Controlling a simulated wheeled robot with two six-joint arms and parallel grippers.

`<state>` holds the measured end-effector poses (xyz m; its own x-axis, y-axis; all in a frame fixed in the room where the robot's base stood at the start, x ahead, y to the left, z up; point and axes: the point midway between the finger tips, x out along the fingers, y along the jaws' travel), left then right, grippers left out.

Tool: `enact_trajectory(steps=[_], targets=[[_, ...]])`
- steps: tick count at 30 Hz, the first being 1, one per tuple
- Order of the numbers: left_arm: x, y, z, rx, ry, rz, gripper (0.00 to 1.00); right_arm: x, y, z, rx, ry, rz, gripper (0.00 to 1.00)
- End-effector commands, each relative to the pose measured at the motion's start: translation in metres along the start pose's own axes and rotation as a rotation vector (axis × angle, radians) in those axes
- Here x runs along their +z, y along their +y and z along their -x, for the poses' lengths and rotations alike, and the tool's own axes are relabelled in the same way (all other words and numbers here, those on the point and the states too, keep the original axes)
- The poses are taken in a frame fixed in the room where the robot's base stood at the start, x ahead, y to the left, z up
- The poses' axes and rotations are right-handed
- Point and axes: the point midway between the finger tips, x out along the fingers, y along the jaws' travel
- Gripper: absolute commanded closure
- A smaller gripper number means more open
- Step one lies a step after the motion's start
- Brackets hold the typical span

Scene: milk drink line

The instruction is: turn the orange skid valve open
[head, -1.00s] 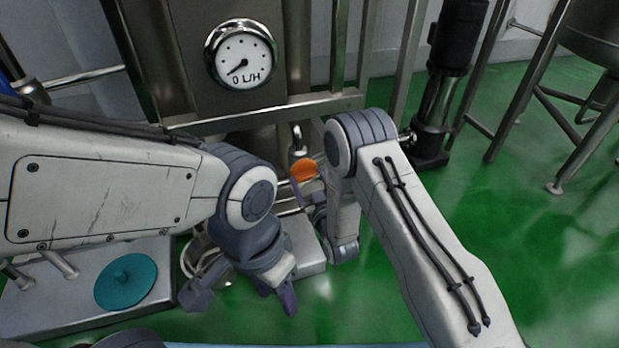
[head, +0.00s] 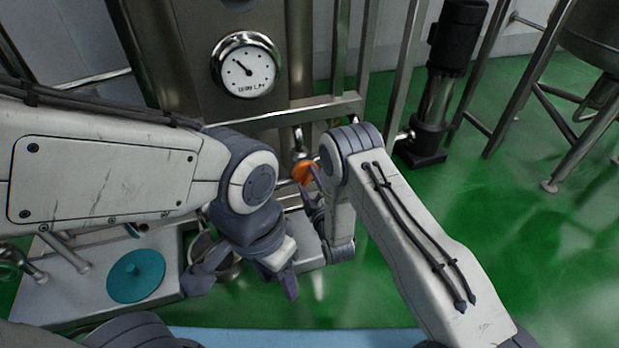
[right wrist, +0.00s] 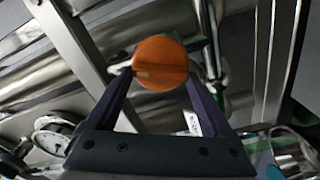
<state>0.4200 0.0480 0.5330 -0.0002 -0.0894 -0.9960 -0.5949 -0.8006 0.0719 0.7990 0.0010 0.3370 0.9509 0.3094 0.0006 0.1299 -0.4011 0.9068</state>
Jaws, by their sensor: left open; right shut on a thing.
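The orange valve knob (head: 304,172) is on the steel skid below the round gauge (head: 246,66), partly behind my right arm in the head view. My right gripper (head: 317,183) is at the knob, with its fingers partly hidden there. In the right wrist view the round orange knob (right wrist: 160,63) sits between the two fingertips, and my right gripper (right wrist: 161,78) is shut on its sides. The gauge needle points to the upper left; its readout is too blurred to read surely. My left gripper (head: 243,284) is open and empty, lower and left of the knob.
A teal disc (head: 136,276) lies on a pale metal block (head: 62,298) at lower left. A metal vessel (head: 226,268) is partly hidden behind my left gripper. A black-topped pump (head: 436,100) and tank legs (head: 578,140) stand right. Green floor (head: 480,230) is open at right.

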Motion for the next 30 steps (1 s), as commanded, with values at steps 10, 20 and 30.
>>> enact_trajectory(steps=[10, 20, 30], targets=[[-0.001, 0.001, 0.018, 0.000, 0.000, 0.000, 0.50, 0.002, -0.001, 0.002, -0.004, -0.005, 0.279, 0.71], [-0.001, 0.002, 0.025, 0.000, 0.000, 0.000, 0.50, 0.003, -0.003, 0.002, -0.004, -0.006, 0.421, 0.71], [-0.001, 0.002, 0.025, 0.000, 0.000, 0.000, 0.50, 0.003, -0.003, 0.002, -0.004, -0.006, 0.454, 0.70]])
